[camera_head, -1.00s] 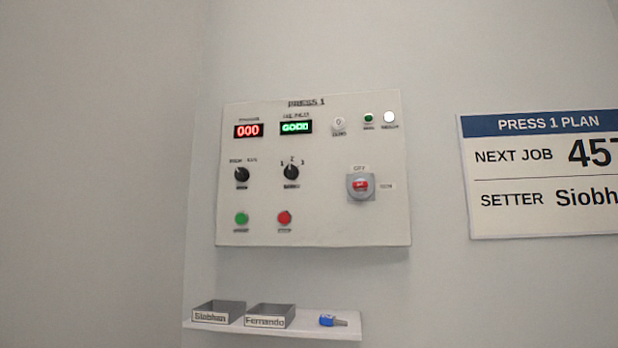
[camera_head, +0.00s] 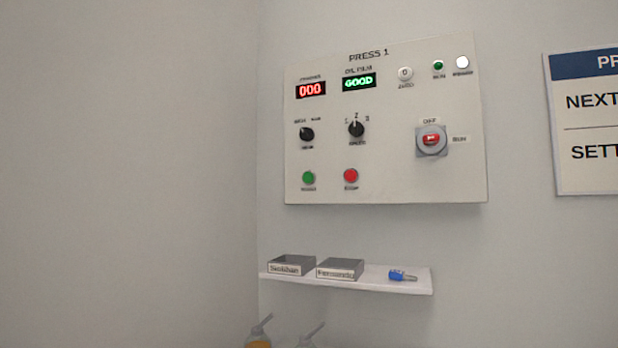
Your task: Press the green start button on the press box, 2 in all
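The press box (camera_head: 400,180) is a pale panel on the wall, labelled PRESS 1. Its green start button (camera_head: 308,178) is at the lower left, with a red button (camera_head: 351,175) to its right. A red display (camera_head: 311,89) reads 000 and a green display (camera_head: 359,82) reads GOOD. Two black knobs sit above the buttons; the left one (camera_head: 307,134) is over the green button. A red switch (camera_head: 431,139) on a grey plate is at the right, between the labels OFF and RUN.
Below the box a white shelf (camera_head: 372,286) holds two grey trays labelled Siobhan (camera_head: 291,265) and Fernando (camera_head: 340,269) and a blue padlock-like item (camera_head: 402,275). A plan sign (camera_head: 590,125) hangs at right. Bottle tops (camera_head: 258,336) show at the bottom edge. A bare wall fills the left.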

